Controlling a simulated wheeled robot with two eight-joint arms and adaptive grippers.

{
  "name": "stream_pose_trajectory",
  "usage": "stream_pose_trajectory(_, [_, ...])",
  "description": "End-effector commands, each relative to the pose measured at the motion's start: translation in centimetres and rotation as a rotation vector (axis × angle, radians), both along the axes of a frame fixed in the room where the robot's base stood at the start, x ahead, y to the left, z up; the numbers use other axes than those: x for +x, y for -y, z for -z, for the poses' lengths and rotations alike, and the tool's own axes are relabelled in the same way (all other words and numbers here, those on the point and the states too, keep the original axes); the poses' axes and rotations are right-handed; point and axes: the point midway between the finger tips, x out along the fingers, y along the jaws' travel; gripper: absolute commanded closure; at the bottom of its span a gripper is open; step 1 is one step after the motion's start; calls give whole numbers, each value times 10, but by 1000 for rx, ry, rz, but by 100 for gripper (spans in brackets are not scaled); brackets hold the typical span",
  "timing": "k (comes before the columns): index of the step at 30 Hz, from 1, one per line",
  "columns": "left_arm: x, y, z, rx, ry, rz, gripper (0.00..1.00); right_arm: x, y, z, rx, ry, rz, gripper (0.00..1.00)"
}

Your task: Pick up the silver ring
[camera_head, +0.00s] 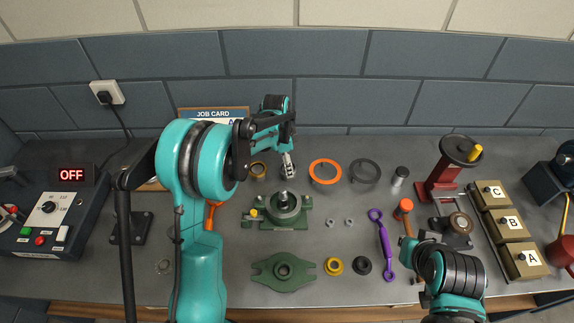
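A small silver ring (288,174) lies on the grey bench toward the back, just right of a brass ring (258,171). My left gripper (288,165) points down right over the silver ring, and its fingertips overlap the ring in this view, partly hiding it. Whether the fingers are closed on the ring or only close to it cannot be told. My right arm shows at the lower right, but its gripper is not seen.
An orange ring (313,178) and a dark ring (364,184) lie to the right. A green casing half with a bearing (301,207) stands in front; another casing part (262,272) lies nearer. A purple wrench (386,247) and bins (513,227) are farther right.

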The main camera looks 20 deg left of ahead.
Motion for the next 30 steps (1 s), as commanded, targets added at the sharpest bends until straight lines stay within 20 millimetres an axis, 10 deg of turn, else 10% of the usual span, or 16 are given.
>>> stream_pose_trajectory(7, [0,0,-41,0,0,0,75,0,0,-16,0,0,0,100])
stream_pose_trajectory(22, [-65,81,-99,0,0,2,75,0,0,-38,0,0,0,100])
stream_pose_trajectory(30, [-110,58,-135,0,0,-5,75,0,0,-76,0,0,0,100])
